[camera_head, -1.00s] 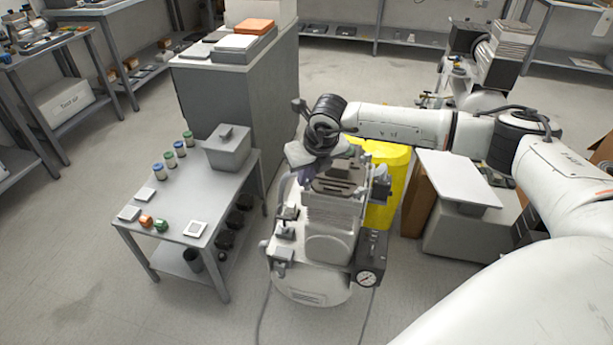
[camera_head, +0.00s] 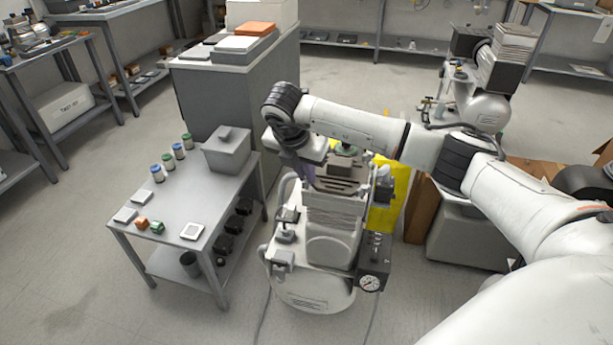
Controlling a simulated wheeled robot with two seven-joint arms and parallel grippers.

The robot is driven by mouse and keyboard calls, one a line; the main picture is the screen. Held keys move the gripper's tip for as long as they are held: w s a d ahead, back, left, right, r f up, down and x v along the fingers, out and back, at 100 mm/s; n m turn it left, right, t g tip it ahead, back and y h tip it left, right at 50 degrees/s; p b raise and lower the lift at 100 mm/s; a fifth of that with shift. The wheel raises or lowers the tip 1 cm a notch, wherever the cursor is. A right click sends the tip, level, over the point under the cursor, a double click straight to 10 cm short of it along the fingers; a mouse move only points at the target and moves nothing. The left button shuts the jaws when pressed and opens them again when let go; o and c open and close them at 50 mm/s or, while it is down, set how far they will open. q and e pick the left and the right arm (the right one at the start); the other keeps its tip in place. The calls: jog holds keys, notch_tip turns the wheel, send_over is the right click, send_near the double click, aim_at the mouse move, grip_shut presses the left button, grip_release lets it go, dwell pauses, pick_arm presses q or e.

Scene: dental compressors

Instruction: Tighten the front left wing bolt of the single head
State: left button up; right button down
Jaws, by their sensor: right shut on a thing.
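The single-head compressor (camera_head: 325,238) stands on the floor in the middle of the head view. It has a white tank, a ribbed block and a dark top plate, the head (camera_head: 341,180). My right gripper (camera_head: 307,178) points down at the left edge of the head. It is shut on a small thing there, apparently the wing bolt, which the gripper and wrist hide. My left gripper is not in view.
A grey table (camera_head: 181,222) with jars, small blocks and a grey box (camera_head: 228,150) stands close on the left. A brown carton (camera_head: 420,205) stands to the right.

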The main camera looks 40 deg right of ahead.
jog(key=m, duration=0.2)
jog(key=m+g, duration=0.1)
jog(key=m, duration=0.1)
jog(key=shift+w+g+h+b, duration=0.1)
jog(key=shift+g+h+b, duration=0.2)
jog(key=shift+m+g, duration=0.5)
jog(key=shift+m, duration=0.8)
jog(key=c, duration=1.9)
grip_release()
jog(key=shift+o, duration=0.2)
jog(key=shift+r, duration=0.1)
jog(key=v, duration=1)
jog(key=shift+p, duration=0.35)
jog(key=shift+r, duration=0.1)
